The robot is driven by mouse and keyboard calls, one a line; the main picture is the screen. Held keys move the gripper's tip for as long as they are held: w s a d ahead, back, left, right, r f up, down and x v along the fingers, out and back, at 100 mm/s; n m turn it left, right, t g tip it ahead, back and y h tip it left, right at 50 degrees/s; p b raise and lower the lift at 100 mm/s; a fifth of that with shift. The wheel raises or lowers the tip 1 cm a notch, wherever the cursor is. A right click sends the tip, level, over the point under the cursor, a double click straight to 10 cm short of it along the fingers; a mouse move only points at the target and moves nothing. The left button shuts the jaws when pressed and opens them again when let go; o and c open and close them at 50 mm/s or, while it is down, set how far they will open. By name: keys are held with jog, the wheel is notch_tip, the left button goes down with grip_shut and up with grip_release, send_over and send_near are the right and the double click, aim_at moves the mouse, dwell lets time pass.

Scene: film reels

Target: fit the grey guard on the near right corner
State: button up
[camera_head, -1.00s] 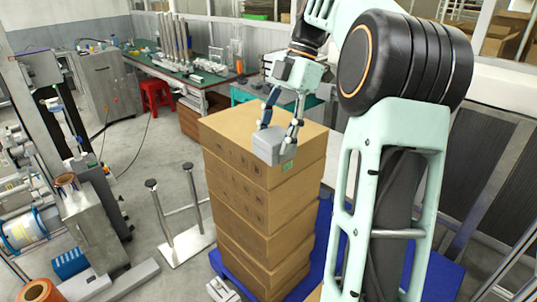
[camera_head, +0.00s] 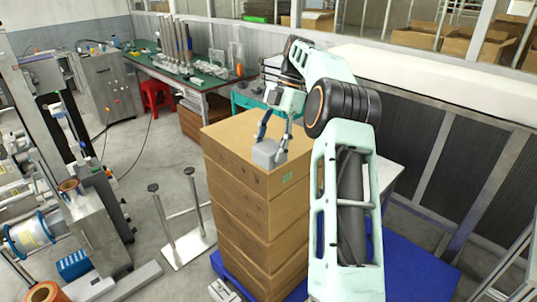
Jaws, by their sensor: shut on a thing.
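The grey guard (camera_head: 264,154) is a small block-like piece held by my gripper (camera_head: 272,138). My gripper points down, and its two fingers are closed on the guard. The guard shows at the near corner of the top of a tall stack of brown cartons (camera_head: 235,187), just behind that corner's tip in the picture. I cannot tell whether it touches the carton or hangs a little above it. The fingertips and the guard's underside are partly hidden.
The stack stands on a blue pallet (camera_head: 408,270). A metal stand with two posts (camera_head: 185,235) is left of it. A green-topped workbench (camera_head: 190,72) and red stool (camera_head: 156,97) are behind. My arm covers the stack's right side.

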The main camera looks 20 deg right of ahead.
aim_at(265, 172)
jog(key=shift+w+d+f, duration=0.2)
jog(key=shift+w+f, duration=0.55)
jog(key=shift+f, duration=0.2)
jog(key=shift+w+f, duration=0.1)
jog(key=shift+f, duration=1.55)
jog(key=shift+f, duration=0.6)
jog(key=o, duration=1.2)
jog(key=shift+c, duration=0.2)
